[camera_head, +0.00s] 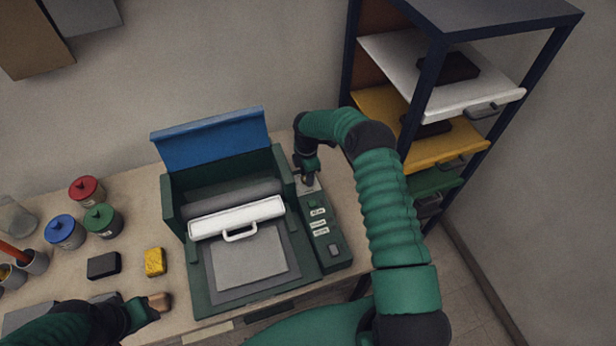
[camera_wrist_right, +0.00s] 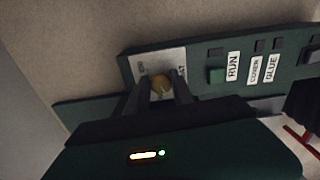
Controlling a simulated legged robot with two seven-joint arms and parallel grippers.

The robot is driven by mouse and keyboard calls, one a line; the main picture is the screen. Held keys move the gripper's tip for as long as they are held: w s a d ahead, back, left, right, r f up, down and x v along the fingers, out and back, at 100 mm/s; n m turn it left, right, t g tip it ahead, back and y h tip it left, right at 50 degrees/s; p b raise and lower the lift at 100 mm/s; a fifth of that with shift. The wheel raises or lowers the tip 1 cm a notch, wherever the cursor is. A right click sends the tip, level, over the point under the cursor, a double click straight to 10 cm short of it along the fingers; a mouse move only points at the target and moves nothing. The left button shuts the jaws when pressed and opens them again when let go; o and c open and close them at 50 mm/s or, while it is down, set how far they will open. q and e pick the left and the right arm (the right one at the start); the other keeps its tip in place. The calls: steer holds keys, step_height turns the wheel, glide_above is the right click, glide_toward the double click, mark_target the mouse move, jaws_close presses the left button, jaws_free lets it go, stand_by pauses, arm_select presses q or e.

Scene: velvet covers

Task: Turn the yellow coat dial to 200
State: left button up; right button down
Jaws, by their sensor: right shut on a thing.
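The yellow coat dial (camera_wrist_right: 161,85) sits on a light plate at the end of the green control panel (camera_wrist_right: 206,62) in the right wrist view. My right gripper (camera_wrist_right: 161,92) is shut on the dial, one finger on each side. The fingers partly cover the plate's markings, so the dial's setting cannot be read. In the head view my right gripper (camera_head: 309,180) reaches down to the panel's far end and hides the dial.
The green machine (camera_head: 201,279) with a raised blue flap (camera_head: 213,142) stands left of the panel. Red (camera_head: 86,190), blue (camera_head: 65,232) and green (camera_head: 103,221) pots, a black block (camera_head: 103,265) and a yellow sponge (camera_head: 155,262) lie farther left. A shelf rack (camera_head: 425,85) stands right.

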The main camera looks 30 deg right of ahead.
steer(key=m, duration=0.1)
steer(key=m+b, duration=0.2)
steer(key=shift+w+a, duration=0.25)
steer(key=shift+r+m+b, duration=0.25)
steer(key=shift+m+b, duration=0.8)
steer(key=shift+m, duration=0.55)
steer(key=c, duration=1.5)
jaws_free()
steer(key=o, duration=0.3)
steer(key=shift+o, duration=0.5)
steer(key=shift+a+f, duration=0.1)
